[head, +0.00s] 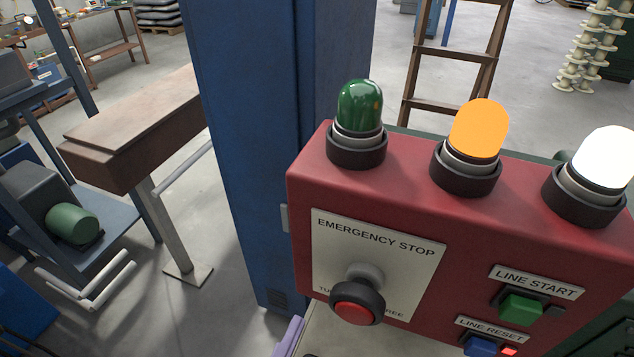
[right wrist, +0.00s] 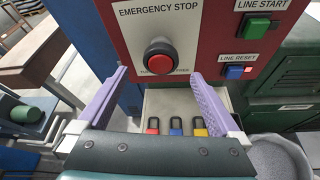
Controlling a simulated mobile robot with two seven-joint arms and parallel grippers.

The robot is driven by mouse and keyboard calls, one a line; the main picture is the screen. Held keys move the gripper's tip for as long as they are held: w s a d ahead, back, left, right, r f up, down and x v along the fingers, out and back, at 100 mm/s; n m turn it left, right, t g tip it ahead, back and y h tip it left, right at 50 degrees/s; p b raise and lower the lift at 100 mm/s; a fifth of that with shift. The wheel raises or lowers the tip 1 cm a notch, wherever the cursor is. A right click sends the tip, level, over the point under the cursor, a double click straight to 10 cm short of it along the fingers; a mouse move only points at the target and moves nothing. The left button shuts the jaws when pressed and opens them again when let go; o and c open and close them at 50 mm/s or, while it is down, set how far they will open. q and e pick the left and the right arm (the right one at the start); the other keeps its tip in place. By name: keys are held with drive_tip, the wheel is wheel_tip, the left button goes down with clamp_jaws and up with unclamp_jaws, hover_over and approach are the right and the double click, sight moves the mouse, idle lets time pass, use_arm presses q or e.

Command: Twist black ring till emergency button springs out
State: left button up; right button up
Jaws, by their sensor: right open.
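The emergency button has a red cap (head: 351,313) inside a black ring (head: 372,288). It sits on a pale plate (head: 335,236) marked EMERGENCY STOP on the red box. In the right wrist view the red cap (right wrist: 159,62) and the black ring (right wrist: 159,41) face me, centred ahead. My right gripper (right wrist: 160,76) is open, its two purple fingers apart left and right below the button, with nothing between them. Only a bit of purple finger shows at the bottom of the head view. My left gripper is not in view.
Green (head: 359,107), lit orange (head: 479,127) and lit white (head: 606,157) lamps top the red box (head: 460,235). A green button (head: 521,308) and blue button (head: 481,345) are at right. Red, blue and yellow padlocks (right wrist: 176,127) hang below. A blue column (head: 250,150) stands left.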

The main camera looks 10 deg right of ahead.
sight(354, 315)
drive_tip(key=x, duration=0.8)
drive_tip(key=shift+p, duration=0.35)
drive_tip(key=shift+s, duration=0.1)
drive_tip(key=c, duration=1.3)
